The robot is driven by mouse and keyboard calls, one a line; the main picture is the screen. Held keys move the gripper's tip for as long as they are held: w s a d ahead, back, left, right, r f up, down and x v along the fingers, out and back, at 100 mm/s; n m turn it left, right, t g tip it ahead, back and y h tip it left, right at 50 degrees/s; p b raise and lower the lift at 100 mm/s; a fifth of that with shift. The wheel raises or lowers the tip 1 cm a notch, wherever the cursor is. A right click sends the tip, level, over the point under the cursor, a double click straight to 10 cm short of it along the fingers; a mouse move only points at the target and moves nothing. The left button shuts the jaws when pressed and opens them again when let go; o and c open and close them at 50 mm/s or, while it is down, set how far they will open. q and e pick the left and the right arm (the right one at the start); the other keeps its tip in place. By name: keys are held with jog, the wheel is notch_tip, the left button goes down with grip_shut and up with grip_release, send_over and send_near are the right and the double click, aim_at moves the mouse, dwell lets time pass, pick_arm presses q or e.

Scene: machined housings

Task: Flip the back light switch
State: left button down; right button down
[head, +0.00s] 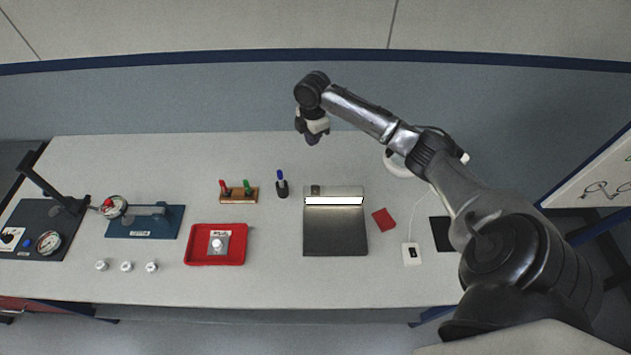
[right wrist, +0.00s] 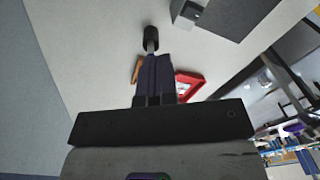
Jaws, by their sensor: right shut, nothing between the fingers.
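My right gripper (head: 313,137) is over the back of the table, behind a dark flat unit (head: 335,235) with a bright white strip (head: 334,200) across it. A small dark block (head: 315,189) sits at that unit's back edge. A white box with a black switch-like patch (head: 411,254) lies right of the unit, with a thin white cord running back from it. I cannot tell which of these is the back light switch. In the right wrist view the fingers (right wrist: 155,80) are together and empty, and the dark unit (right wrist: 240,12) is at the upper right. My left gripper is not in view.
A blue-capped pen in a dark holder (head: 282,186) and a wooden pen rack (head: 239,194) stand left of the unit. A red tray (head: 190,259) holds a small part. A red cloth (head: 384,219) and a black pad (head: 440,234) lie to the right. Gauge fixtures stand far left.

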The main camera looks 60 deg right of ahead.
jog(key=n, duration=0.4)
jog(key=s+a+n+g+y, duration=0.1)
jog(key=n, duration=0.2)
jog(key=s+n+y, duration=0.1)
jog(key=n, duration=0.3)
jog(key=shift+a+f+n, duration=0.25)
jog(key=shift+a+n, duration=0.05)
jog(key=shift+a, duration=0.1)
jog(key=shift+f, duration=0.1)
jog(key=p, duration=0.1)
send_near(316, 187)
jog(key=x, duration=0.5)
jog(key=shift+a, duration=0.4)
jog(key=shift+f, duration=1.05)
jog(key=shift+d, duration=0.1)
